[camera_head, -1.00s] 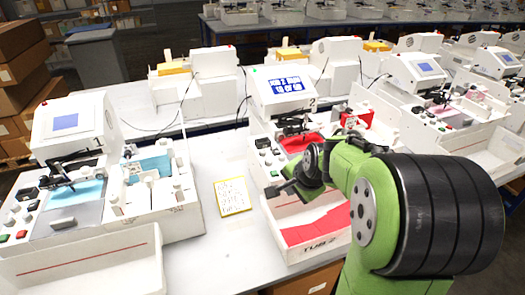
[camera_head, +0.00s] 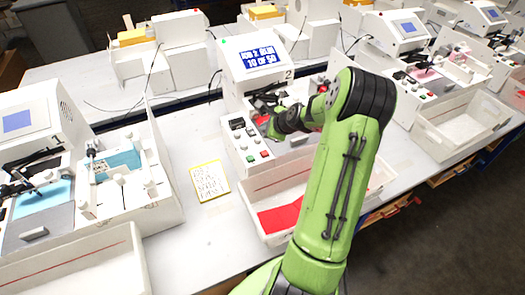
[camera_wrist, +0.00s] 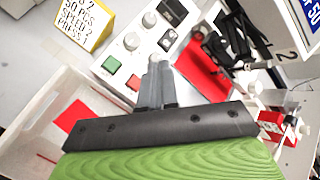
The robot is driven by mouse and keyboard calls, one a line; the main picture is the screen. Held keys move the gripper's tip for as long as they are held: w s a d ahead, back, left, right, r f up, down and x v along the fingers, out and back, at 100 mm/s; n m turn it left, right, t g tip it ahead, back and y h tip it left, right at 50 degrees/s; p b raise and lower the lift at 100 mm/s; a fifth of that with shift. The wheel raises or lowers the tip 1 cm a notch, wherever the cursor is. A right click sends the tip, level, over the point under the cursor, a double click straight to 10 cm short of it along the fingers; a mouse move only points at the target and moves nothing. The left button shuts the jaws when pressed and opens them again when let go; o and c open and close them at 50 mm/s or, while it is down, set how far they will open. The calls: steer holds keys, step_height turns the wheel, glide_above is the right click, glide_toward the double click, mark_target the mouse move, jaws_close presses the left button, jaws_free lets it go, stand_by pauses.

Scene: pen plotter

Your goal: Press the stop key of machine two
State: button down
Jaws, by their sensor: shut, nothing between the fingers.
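Machine two (camera_head: 250,85) is white, with a "2" beside its blue screen (camera_head: 262,60), which seems to read "10 of 50". Its key panel has a green key (camera_head: 250,158) and a red key (camera_head: 264,153) at the front end. In the wrist view the green key (camera_wrist: 111,64) and red key (camera_wrist: 134,82) lie left of my fingers, the red one nearer. My gripper (camera_wrist: 157,64) is shut and empty, over the panel beside the red key. Its gap above the panel cannot be told. In the head view my gripper (camera_head: 272,130) is partly hidden by my wrist.
A white tub (camera_head: 250,190) with red sheets (camera_head: 280,216) stands in front. A yellow-edged note card (camera_head: 209,182) lies to the left. Another machine (camera_head: 25,125) stands further left. Bare table shows around the card.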

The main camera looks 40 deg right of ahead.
mark_target(266, 154)
step_height(266, 154, down, 9)
steer(key=b, duration=0.7)
steer(key=shift+w, duration=0.1)
stand_by(1.5)
steer(key=shift+f, duration=0.35)
steer(key=shift+f+b, duration=0.45)
steer(key=shift+b, duration=0.05)
stand_by(0.4)
steer(key=shift+r, duration=0.15)
steer(key=shift+r+p, duration=0.75)
